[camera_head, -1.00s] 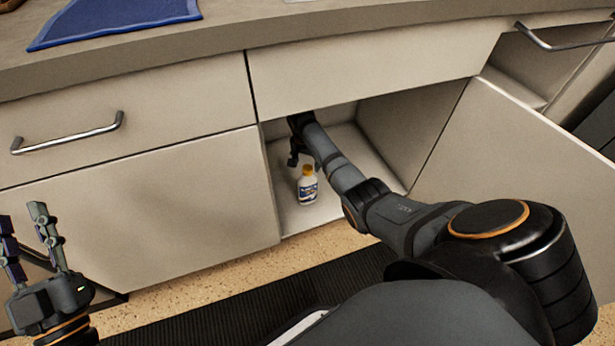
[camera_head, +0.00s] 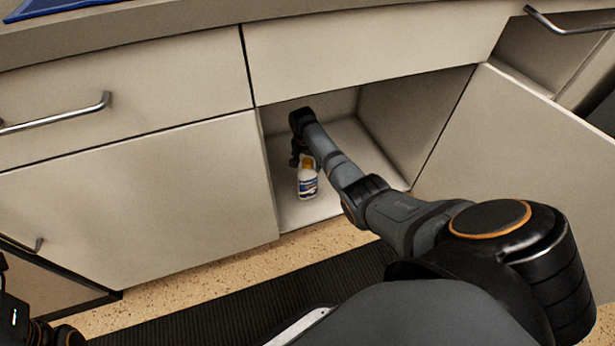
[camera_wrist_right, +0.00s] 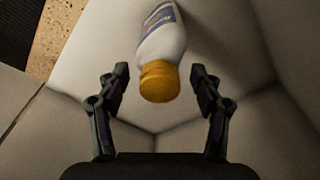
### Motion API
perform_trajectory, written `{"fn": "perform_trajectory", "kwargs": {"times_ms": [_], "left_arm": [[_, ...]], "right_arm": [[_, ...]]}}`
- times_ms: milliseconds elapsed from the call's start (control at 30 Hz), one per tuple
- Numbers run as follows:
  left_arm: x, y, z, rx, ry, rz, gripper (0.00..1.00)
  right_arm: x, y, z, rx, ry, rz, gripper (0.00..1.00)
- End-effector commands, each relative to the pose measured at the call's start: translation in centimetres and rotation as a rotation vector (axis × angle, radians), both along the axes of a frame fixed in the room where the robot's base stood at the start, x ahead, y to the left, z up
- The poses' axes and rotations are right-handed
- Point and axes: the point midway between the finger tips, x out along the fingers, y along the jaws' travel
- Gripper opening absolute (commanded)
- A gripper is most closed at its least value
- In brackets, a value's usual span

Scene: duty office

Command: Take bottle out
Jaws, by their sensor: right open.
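A white bottle (camera_head: 307,181) with a yellow-orange cap and a blue label stands on the floor of the open lower cabinet (camera_head: 345,209), near its front left. My right arm reaches into the cabinet, and my right gripper (camera_head: 297,160) is beside and behind the bottle, partly hidden in the head view. In the right wrist view my right gripper (camera_wrist_right: 160,84) is open, one finger on each side of the bottle (camera_wrist_right: 162,45) near its yellow cap, with gaps on both sides. My left gripper is mostly out of the head view; only a dark part of its arm shows at the lower left edge.
The open cabinet door (camera_head: 530,165) stands to the right of my right arm. A closed drawer (camera_head: 120,85) and panel lie to the left. A dark mat (camera_head: 250,300) lies on the floor in front.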

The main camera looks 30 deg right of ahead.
Motion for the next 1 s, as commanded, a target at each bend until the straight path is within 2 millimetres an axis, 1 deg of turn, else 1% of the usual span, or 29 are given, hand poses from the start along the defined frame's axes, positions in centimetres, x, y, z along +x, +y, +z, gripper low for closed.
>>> {"fn": "perform_trajectory", "kwargs": {"times_ms": [167, 633, 667, 1000], "left_arm": [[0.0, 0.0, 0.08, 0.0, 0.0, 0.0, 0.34], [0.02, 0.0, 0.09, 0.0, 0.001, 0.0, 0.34], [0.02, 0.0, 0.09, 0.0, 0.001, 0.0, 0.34], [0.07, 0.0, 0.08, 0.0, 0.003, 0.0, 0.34]], "right_arm": [[0.02, -0.02, 0.1, -0.001, -0.001, 0.0, 0.66], [0.01, 0.0, 0.09, 0.0, 0.0, 0.0, 0.02], [0.01, 0.0, 0.09, 0.0, 0.0, 0.0, 0.0], [0.1, -0.02, 0.22, -0.001, -0.003, 0.0, 0.0]]}}
